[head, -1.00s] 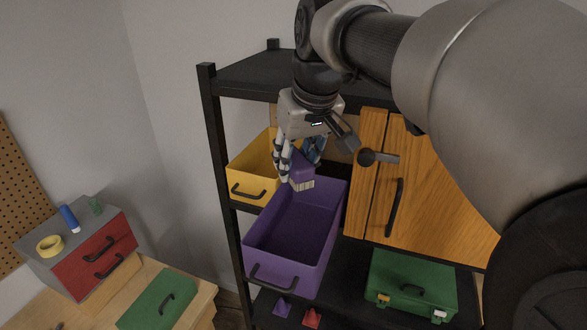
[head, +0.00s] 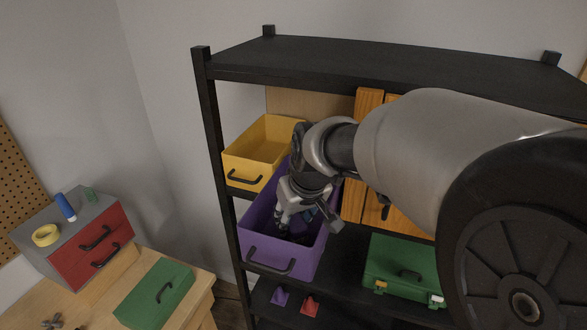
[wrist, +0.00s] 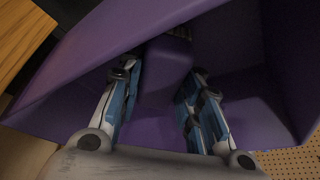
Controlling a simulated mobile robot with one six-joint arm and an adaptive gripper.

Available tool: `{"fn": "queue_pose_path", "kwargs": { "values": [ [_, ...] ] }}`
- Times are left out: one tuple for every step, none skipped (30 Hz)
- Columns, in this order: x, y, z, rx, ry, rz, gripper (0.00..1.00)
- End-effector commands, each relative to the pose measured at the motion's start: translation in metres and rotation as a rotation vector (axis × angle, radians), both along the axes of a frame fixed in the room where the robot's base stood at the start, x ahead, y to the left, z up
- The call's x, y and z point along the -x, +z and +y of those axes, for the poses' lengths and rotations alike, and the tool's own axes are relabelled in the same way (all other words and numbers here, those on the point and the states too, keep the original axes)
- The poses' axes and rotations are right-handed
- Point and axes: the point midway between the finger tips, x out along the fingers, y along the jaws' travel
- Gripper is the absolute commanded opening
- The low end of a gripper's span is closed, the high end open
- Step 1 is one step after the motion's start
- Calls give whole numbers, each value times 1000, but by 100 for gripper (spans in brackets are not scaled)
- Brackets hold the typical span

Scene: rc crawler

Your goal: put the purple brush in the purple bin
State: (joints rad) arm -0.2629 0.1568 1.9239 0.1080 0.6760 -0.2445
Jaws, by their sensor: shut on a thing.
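The purple bin (head: 257,228) is an open drawer-like box with a black handle, sticking out from the shelf. My gripper (head: 292,236) is down inside it, below the rim. In the wrist view my gripper (wrist: 163,78) has its blue-padded fingers on either side of the purple brush (wrist: 164,68) and is shut on it. Pale bristles show at the brush's far end. The bin's purple walls (wrist: 235,45) surround the brush and fingers. In the head view the brush is hard to make out against the dark inside. I cannot tell whether it touches the bin floor.
A yellow bin (head: 247,165) stands behind the purple one. A wooden door (head: 405,215) and a green case (head: 403,262) are to the right. A red-fronted drawer box (head: 92,245) and a green box (head: 155,290) stand at the left. Black shelf boards (head: 330,62) frame the bins.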

Motion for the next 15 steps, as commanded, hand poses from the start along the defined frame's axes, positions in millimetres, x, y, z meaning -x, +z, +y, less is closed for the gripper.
{"fn": "queue_pose_path", "kwargs": {
  "values": [
    [0, -5, 0, 0, 0, 1, 8],
    [0, -7, 0, 0, 0, 0, 8],
    [0, -8, 0, 0, 0, -1, 8],
    [0, -8, 0, -1, 0, -2, 8],
    [0, -8, 0, 0, 0, -2, 8],
    [0, -8, 0, 0, 1, -2, 8],
    [0, -8, 0, 0, 1, -2, 8],
    [0, -8, 0, 0, 1, -2, 8],
    [0, -8, 0, 0, 1, -2, 8],
    [0, -8, 0, 0, 1, -2, 8],
    [0, -8, 0, 0, 1, -2, 8],
    [0, -10, 0, 0, 1, -2, 8],
    [0, -11, 0, 0, 1, -2, 8],
    [0, -12, 0, 0, 1, -2, 8],
    [0, -12, 0, 0, 1, -1, 34]
  ]
}}
